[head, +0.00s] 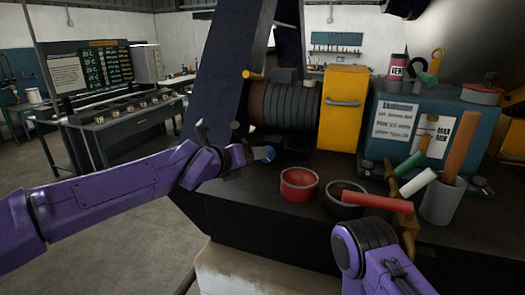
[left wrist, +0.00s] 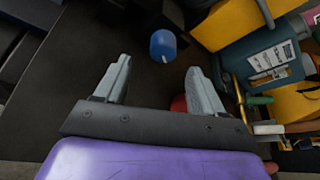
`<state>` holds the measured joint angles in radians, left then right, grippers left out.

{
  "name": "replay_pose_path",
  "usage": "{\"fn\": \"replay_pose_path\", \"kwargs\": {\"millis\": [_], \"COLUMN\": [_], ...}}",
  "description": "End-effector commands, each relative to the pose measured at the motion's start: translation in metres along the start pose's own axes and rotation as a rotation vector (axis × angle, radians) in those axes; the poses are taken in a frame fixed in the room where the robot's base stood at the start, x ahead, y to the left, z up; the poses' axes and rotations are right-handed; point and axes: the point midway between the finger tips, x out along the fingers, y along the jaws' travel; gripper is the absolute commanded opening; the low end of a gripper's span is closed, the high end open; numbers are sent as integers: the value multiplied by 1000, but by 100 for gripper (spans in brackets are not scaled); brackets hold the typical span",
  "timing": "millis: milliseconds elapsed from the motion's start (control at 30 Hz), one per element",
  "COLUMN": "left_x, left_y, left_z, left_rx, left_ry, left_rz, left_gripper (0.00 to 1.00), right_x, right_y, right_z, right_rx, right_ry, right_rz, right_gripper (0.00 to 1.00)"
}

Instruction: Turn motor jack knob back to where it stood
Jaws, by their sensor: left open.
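A blue knob (left wrist: 163,45) shows in the left wrist view, just beyond and between the fingertips of my left gripper (left wrist: 158,65). The gripper is open and does not touch the knob. In the head view the knob (head: 265,153) is a small blue spot beside the end of my left arm, low in front of the ribbed dark motor (head: 291,108). My left gripper (head: 248,150) is largely hidden there by the purple wrist. Part of my right arm shows at the lower right, but its gripper cannot be seen.
A red bowl (head: 298,187) and a dark bowl (head: 345,197) stand on the dark bench right of the knob. A red cylinder (head: 377,202), a grey cup (head: 442,200) and a blue box (head: 420,122) are further right. A dark slanted beam (head: 230,60) rises behind my left wrist.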

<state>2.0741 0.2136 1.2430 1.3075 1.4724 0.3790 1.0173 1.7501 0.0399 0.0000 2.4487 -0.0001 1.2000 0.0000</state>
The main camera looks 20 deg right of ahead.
Motion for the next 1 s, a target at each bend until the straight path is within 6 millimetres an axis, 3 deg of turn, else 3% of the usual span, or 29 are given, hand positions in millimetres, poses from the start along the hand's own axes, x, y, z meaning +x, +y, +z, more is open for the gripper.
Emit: {"fn": "replay_pose_path", "kwargs": {"millis": [100,300,500,800,967,1000], "left_x": [29,70,87,90,90,89], "left_y": [-3,0,2,3,3,3], "left_z": [6,4,1,-1,-1,-1], "left_rx": [-4,-7,-3,-1,-1,-1], "left_ry": [5,4,3,3,3,3], "left_rz": [2,2,1,1,1,1], "left_gripper": [69,69,69,69,17,14], "right_x": [-28,-54,-62,-61,-61,-61], "right_y": [3,5,6,6,6,6], "right_z": [-11,-22,-25,-25,-25,-25], "right_rx": [0,0,0,0,0,0], "right_ry": [-2,-1,-1,-1,-1,-1], "right_rz": [1,1,0,1,1,1], "right_gripper": [55,55,55,55,55,55]}}
